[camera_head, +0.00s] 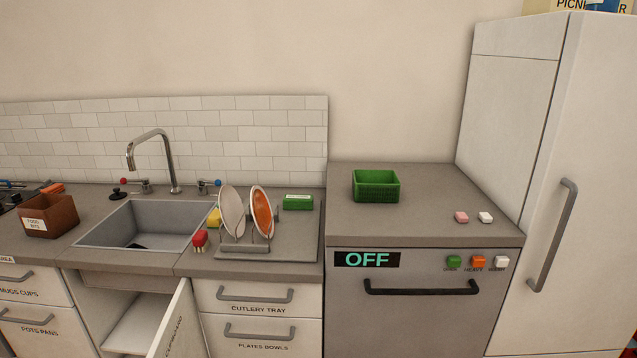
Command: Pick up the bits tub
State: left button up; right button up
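The bits tub (62,214) is an open brown box with a white label that seems to read "FOOD BITS". It stands upright on the grey counter at the far left in the head view, left of the sink. Its inside is mostly hidden by its front wall. Neither of my grippers shows in this view.
A sink (105,212) with a tap (173,165) lies right of the tub. A dish rack (250,249) holds two plates. A cabinet door (178,325) stands open below. A green basket (376,188) sits above the dishwasher (410,310). A fridge (590,200) closes the right side.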

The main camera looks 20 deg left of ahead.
aim_at(45, 216)
jog(key=j, duration=2.65)
